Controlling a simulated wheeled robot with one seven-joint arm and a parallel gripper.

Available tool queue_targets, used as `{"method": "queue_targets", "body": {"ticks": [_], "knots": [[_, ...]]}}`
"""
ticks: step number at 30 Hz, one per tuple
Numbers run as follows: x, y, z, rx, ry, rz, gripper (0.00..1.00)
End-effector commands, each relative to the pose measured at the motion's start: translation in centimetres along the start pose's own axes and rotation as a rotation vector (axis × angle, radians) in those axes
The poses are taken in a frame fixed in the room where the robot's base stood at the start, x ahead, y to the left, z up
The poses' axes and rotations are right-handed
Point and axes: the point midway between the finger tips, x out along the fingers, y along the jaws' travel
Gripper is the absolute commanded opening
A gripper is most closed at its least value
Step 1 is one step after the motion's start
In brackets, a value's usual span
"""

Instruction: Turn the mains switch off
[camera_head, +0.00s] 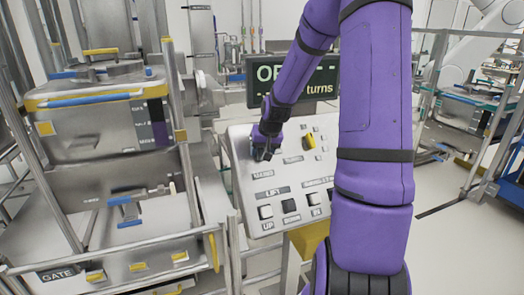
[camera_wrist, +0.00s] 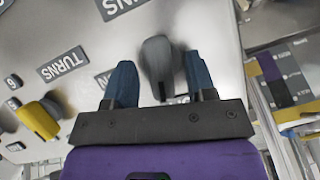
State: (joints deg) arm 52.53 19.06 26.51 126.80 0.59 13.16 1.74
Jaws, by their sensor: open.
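The sloped light-grey control panel (camera_head: 238,190) stands in the middle of the head view, with a MAINS label (camera_head: 263,174) at its left. My gripper (camera_head: 264,152) is over the panel just above that label and hides what is there in the head view. In the wrist view, a grey knob (camera_wrist: 158,62), which looks like the mains switch, lies between the two blue fingertips of my open gripper (camera_wrist: 161,78). Its grip bar runs roughly lengthwise between the fingers. There are gaps on both sides, and I cannot tell its depth relative to the fingertips.
A yellow knob (camera_head: 309,141) is on the panel to the right; it also shows in the wrist view (camera_wrist: 38,120). Push buttons (camera_head: 265,211) line the panel's lower part. A dark display (camera_head: 262,90) stands behind it. A metal bin machine (camera_head: 100,125) with rails is on the left.

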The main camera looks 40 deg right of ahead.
Motion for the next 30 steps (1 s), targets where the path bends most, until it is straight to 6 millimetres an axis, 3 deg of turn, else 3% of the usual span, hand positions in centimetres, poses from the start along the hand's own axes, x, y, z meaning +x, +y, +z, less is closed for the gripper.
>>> {"method": "queue_targets", "body": {"ticks": [5, 12, 30], "knots": [[0.00, 0.00, -0.01, 0.000, 0.000, 0.000, 0.51], [-0.01, 0.00, 0.00, 0.000, 0.000, 0.000, 0.02], [0.08, -0.29, 0.12, -0.156, -0.003, 0.077, 0.02]]}}
